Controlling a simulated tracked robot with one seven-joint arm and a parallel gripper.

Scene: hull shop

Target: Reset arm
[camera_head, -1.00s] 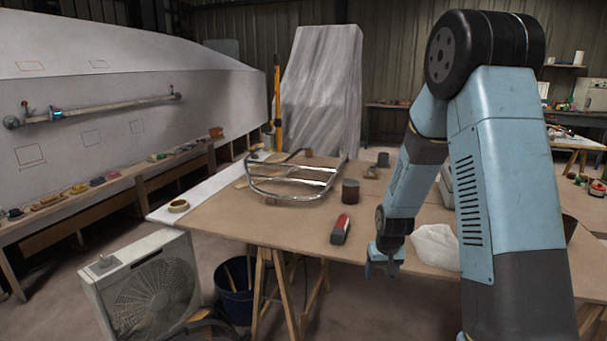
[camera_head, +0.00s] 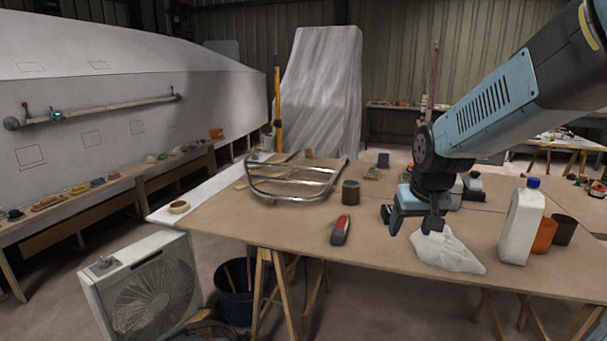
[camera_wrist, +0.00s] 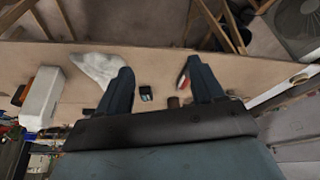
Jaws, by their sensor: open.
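My gripper (camera_head: 411,221) is in the head view above the right part of the table, over the edge of a crumpled white cloth (camera_head: 447,252). Its jaws are apart with nothing between them. In the wrist view my gripper (camera_wrist: 160,82) shows two dark fingers spread wide, with the tabletop beyond them. The cloth (camera_wrist: 98,68) lies to the left there. A red and grey tool (camera_head: 340,230) lies on the table left of my gripper.
The table (camera_head: 290,236) also holds a bent metal frame (camera_head: 292,183), a dark cup (camera_head: 351,193), a tape roll (camera_head: 179,206) and a white bottle (camera_head: 521,224) with a blue cap. A fan (camera_head: 146,290) and a bucket (camera_head: 235,287) stand on the floor in front.

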